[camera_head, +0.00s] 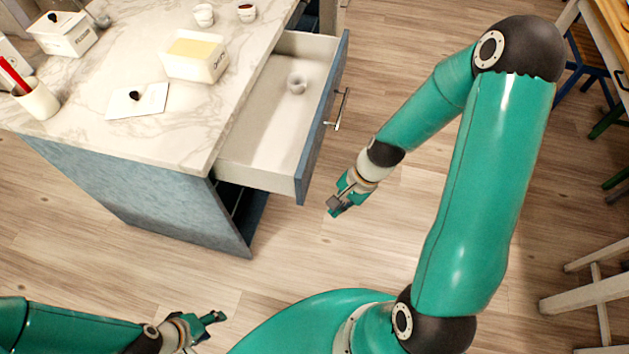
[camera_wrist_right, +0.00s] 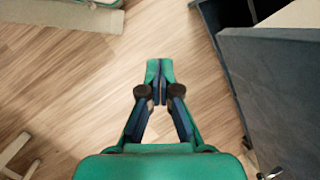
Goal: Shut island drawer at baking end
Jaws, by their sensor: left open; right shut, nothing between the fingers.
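The island drawer (camera_head: 255,150) stands pulled out from the marble-topped island in the head view. Its blue front (camera_head: 325,115) carries a metal bar handle (camera_head: 338,109). In the right wrist view the shut fingers (camera_wrist_right: 159,72) point over the floor, with the dark blue drawer front (camera_wrist_right: 275,90) to the right. My left gripper (camera_head: 216,318) is open and empty at the bottom left, away from the island.
Stools (camera_head: 590,290) stand at the right. The floor in front of the drawer is clear.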

